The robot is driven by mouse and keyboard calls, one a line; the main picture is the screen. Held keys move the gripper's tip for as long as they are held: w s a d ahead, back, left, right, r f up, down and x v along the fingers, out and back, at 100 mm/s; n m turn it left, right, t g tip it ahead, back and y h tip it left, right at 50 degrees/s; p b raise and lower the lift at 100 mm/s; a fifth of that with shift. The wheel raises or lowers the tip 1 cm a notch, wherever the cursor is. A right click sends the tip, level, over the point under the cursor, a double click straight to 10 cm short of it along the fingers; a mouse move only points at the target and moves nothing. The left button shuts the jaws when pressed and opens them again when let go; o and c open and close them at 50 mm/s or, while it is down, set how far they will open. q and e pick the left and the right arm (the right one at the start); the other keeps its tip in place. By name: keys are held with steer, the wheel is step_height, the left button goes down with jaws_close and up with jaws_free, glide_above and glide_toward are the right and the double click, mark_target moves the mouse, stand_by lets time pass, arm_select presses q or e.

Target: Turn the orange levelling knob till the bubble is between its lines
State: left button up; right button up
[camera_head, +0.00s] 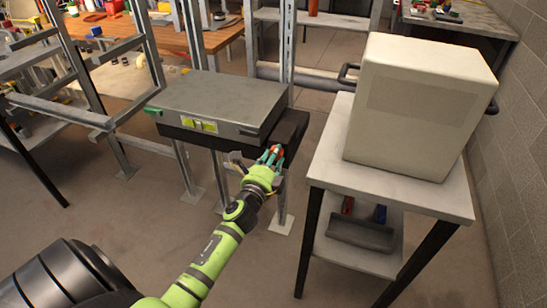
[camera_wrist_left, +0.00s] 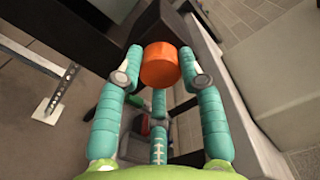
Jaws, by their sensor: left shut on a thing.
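The orange levelling knob (camera_wrist_left: 160,65) sits between the teal fingers of my left gripper (camera_wrist_left: 160,75) in the left wrist view, at the edge of a dark block. In the head view my left gripper (camera_head: 270,157) is at the front right of a grey flat unit (camera_head: 220,100) on a black base, with a bit of orange between its fingers. The gripper is shut on the knob. A yellow-green level vial (camera_head: 199,125) is on the unit's front face. The bubble and its lines are too small to make out. My right gripper is not in view.
A white-topped stand (camera_head: 400,182) with a big beige box (camera_head: 420,105) is close to the right of my left gripper. Its lower shelf holds a grey tray (camera_head: 360,234). Metal frame posts (camera_head: 288,45) rise behind the unit. Open floor lies in front.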

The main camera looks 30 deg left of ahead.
arm_select(q)
steer(key=shift+a+r+n+p, duration=0.1)
steer(key=shift+n+p, duration=0.65)
steer(key=shift+n, duration=2.75)
steer(key=shift+r+n+p, duration=0.1)
steer(key=shift+n+p, duration=0.6)
steer(key=shift+n, duration=2.8)
steer(key=shift+f, duration=0.1)
steer(key=o, duration=1.1)
steer(key=shift+f, duration=0.1)
steer(key=shift+o, duration=0.2)
steer(key=shift+s, duration=0.1)
steer(key=v, duration=1.2)
